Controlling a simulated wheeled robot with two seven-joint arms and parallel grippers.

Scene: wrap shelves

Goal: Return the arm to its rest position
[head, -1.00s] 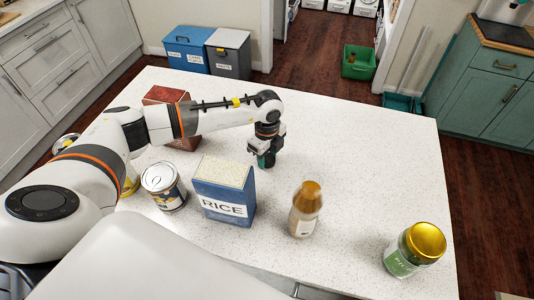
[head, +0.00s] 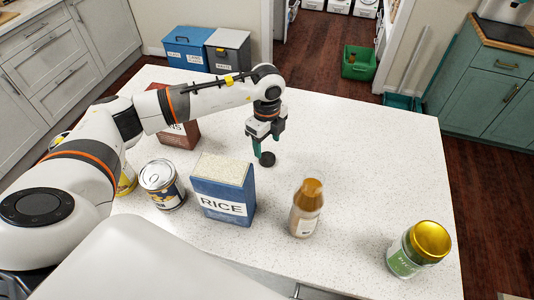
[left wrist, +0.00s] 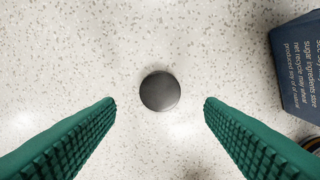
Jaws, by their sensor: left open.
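My left arm reaches in from the left over the white counter in the head view. My left gripper (head: 266,145) points down above the counter, open, with nothing between its fingers. A small dark round disc (head: 267,159) lies on the counter just below the fingertips. In the left wrist view the disc (left wrist: 160,91) lies flat ahead of the two green fingers (left wrist: 159,103), clear of both. My right gripper is not in view.
On the counter (head: 360,150) stand a blue rice box (head: 223,195), a can (head: 162,186), a bottle (head: 307,209), a gold-lidded jar (head: 418,249) and a red-brown box (head: 180,133) partly behind my arm. The counter's far right is clear.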

